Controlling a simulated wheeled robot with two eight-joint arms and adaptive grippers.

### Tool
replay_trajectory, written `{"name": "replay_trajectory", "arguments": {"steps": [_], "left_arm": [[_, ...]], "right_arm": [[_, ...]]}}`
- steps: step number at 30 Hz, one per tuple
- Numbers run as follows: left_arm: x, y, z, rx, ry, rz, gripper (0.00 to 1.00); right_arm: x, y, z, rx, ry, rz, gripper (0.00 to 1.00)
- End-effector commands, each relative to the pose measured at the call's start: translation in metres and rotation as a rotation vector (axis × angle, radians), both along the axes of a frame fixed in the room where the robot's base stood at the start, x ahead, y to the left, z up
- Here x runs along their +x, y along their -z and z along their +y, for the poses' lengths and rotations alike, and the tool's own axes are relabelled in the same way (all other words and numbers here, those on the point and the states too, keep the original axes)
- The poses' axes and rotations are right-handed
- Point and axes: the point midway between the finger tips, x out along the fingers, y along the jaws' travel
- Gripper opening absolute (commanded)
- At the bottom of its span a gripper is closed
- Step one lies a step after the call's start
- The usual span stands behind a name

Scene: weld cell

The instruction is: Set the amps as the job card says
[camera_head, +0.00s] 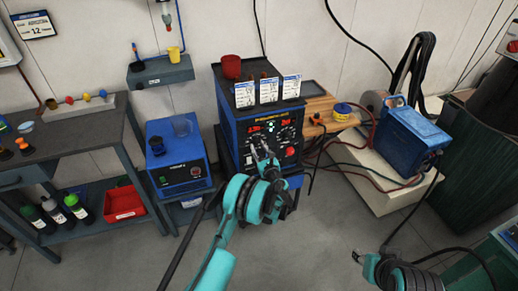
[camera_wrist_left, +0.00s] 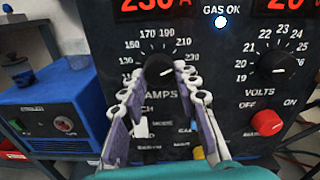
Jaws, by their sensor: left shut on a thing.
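The blue and black welder (camera_head: 228,130) stands against the wall, its front panel facing me. The black amps knob (camera_wrist_left: 158,68) sits in a ring of numbers above the AMPS label. My left gripper (camera_wrist_left: 160,80) is shut on this knob, one finger on each side. The red amps display (camera_wrist_left: 147,8) is cut off at the top; it seems to read 230 A. The fingers hide the lower scale. Three white cards (camera_head: 268,90) stand on the welder's top edge; their text is too small to read. My right gripper (camera_head: 368,262) is low at the right, away from the welder.
The volts knob (camera_wrist_left: 278,68) and red OFF/ON button (camera_wrist_left: 266,122) are right of my left fingers. A blue cooler unit (camera_head: 180,160) stands left of the welder. A red cup (camera_head: 231,66) is on top. Cables hang at the right; the floor in front is open.

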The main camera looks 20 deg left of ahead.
Motion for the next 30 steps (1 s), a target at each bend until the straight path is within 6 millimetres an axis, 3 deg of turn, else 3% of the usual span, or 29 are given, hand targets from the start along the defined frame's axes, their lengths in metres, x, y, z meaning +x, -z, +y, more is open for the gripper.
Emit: {"name": "replay_trajectory", "arguments": {"steps": [10,26,27,29,30], "left_arm": [[0.0000,-0.0002,0.0007,0.115,0.001,0.078,0.02],[0.0000,-0.0002,0.0008,0.135,0.000,0.091,0.02],[0.0000,-0.0002,0.0008,0.135,0.000,0.091,0.36],[0.0000,-0.0002,0.0008,0.135,0.000,0.091,0.51],[-0.0001,-0.0001,0.0007,0.135,0.000,0.091,0.51]], "right_arm": [[0.0000,0.0000,0.0000,0.000,0.000,0.000,0.40],[0.0000,0.0000,0.0000,0.000,0.000,0.000,0.40],[0.0000,0.0000,0.0000,0.000,0.000,0.000,0.40],[0.0000,0.0000,0.0000,0.000,0.000,0.000,0.40],[0.0000,0.0000,0.0000,0.000,0.000,0.000,0.40]]}}
